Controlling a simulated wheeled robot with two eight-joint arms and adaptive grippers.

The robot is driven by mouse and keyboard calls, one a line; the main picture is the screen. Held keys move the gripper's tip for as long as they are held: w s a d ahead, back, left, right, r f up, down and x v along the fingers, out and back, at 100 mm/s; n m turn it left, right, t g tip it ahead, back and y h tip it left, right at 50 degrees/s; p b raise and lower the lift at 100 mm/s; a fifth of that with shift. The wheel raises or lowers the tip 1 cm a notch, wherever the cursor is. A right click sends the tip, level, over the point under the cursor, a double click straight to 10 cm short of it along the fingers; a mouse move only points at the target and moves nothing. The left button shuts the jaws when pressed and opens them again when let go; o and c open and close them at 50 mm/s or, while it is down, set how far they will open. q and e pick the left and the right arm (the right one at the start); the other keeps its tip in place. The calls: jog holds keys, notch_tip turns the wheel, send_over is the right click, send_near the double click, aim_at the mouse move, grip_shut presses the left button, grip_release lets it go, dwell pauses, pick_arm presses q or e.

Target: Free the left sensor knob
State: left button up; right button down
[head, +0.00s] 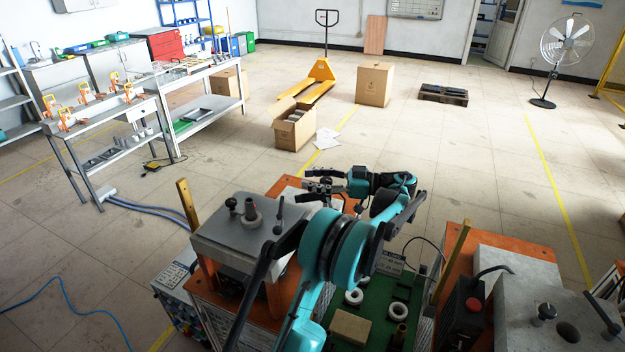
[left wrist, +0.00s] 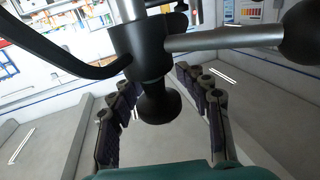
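My left gripper (head: 325,187) is beyond the grey-topped left heater unit (head: 222,229) in the head view, its fingers pointing left. In the left wrist view the gripper (left wrist: 160,118) is open. A black rounded knob (left wrist: 158,104) on a dark stem stands between its two fingers, with a visible gap on each side. A grey rod (left wrist: 225,38) with a black ball end leaves the stem's holder to the right. In the head view this knob is too small and covered to make out clearly. My right gripper is not in view.
A green board (head: 343,333) with white rings lies right of the left unit. A second unit with a grey top (head: 505,318) and red button (head: 473,304) stands at the right. Brass-coloured posts (head: 187,205) rise nearby. Open floor lies beyond the units.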

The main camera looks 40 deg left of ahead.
aim_at(326, 179)
pick_arm(q)
notch_tip(326, 179, up, 10)
dwell(0.7)
jog(key=shift+o, duration=0.4)
